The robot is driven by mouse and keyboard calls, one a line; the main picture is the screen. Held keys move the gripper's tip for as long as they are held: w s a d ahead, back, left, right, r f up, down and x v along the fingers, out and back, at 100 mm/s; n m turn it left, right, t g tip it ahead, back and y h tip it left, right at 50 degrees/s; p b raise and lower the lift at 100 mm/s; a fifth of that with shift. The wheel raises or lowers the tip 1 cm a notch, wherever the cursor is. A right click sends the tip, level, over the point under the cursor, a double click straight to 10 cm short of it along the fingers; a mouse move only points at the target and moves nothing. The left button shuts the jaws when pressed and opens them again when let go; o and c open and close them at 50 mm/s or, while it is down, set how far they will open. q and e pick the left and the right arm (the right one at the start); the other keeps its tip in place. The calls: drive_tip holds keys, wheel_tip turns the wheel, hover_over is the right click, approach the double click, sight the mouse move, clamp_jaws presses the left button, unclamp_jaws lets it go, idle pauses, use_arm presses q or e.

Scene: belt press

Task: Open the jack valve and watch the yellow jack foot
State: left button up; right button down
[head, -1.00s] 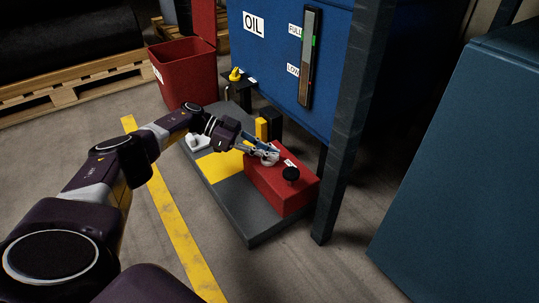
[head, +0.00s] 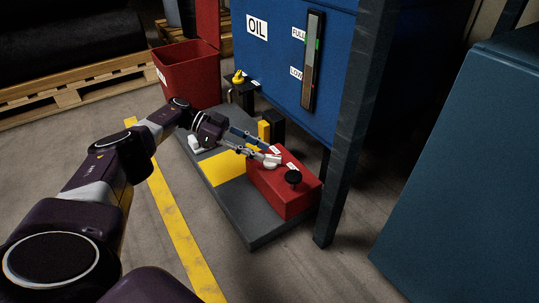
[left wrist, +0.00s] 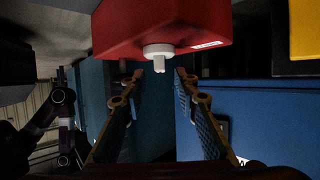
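The red jack block (head: 285,190) sits on a dark grey base plate. Its small white valve knob (head: 271,164) is on the side facing my left gripper; in the left wrist view the knob (left wrist: 158,54) hangs from the red body (left wrist: 160,25). My left gripper (head: 269,155) is open; in the left wrist view its fingertips (left wrist: 158,74) are spread either side of the knob's line, with the knob just past them and apparently untouched. A yellow upright piece (head: 264,131), possibly the jack foot, stands beside a black post behind the block. My right gripper is not in view.
A black round knob (head: 293,177) tops the red block. The blue oil tank (head: 280,70) and its dark post (head: 345,130) stand close behind and right. A red bin (head: 187,75) is at the back left. The floor in front is clear.

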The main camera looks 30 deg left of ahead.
use_arm(q)
drive_tip(key=shift+v, duration=1.2)
